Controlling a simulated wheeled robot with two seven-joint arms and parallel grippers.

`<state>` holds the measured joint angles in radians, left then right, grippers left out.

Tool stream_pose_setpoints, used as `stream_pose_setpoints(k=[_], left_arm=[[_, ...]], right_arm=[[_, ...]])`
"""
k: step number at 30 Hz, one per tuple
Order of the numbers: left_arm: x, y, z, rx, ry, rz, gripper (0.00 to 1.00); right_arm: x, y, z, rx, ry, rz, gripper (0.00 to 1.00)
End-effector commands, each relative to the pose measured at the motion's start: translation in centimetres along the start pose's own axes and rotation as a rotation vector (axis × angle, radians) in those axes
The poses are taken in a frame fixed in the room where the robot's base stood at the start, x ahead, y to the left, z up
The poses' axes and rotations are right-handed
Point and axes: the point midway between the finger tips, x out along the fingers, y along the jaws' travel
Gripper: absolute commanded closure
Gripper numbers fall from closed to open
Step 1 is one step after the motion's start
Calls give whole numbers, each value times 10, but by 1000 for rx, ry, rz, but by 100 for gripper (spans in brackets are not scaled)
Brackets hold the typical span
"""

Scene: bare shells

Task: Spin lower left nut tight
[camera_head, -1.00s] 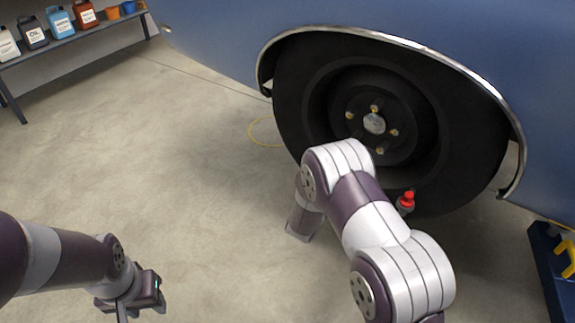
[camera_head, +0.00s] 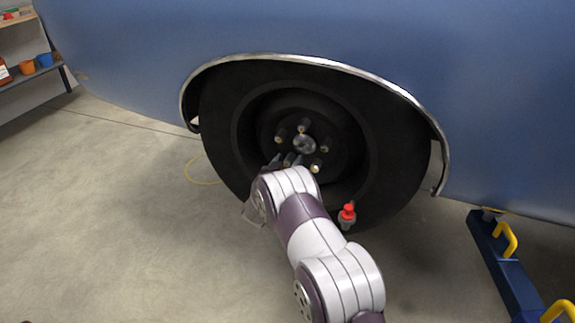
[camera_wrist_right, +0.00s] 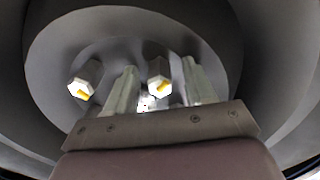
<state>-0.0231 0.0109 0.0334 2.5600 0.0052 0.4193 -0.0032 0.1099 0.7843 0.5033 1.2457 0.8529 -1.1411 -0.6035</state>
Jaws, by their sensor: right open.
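The dark wheel (camera_head: 392,165) sits under the blue car's arch, with a round hub centre (camera_head: 304,144) and several nuts around it. The upper left nut (camera_head: 281,136), right nut (camera_head: 323,148) and lower right nut (camera_head: 316,169) show clearly. My right gripper (camera_head: 286,160) is at the lower left of the hub, partly covering the lower left nut. In the right wrist view its two fingers are apart, with a hexagonal nut (camera_wrist_right: 159,86) between them; contact cannot be told. Another nut (camera_wrist_right: 82,89) lies outside the left finger. My left gripper is out of view.
A red-topped jack or stand (camera_head: 347,215) is by the tyre's lower right. A blue rack with yellow handles (camera_head: 508,262) lies on the right floor. A shelf with orange and blue cups (camera_head: 36,63) is far left.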

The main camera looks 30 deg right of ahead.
Motion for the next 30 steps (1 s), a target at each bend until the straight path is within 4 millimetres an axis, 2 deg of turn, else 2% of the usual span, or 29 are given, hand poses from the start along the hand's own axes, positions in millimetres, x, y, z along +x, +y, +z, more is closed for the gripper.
stream_pose_setpoints(k=[6, 11, 22, 30], left_arm=[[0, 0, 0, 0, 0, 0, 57], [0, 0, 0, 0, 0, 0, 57], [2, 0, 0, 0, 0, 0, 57], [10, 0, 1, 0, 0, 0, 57]], right_arm=[[0, 0, -1, 1, 0, 0, 46], [0, 0, -1, 1, 0, 0, 98], [0, 0, 0, 45, 0, 0, 100], [0, 0, 1, 219, 0, 0, 100]])
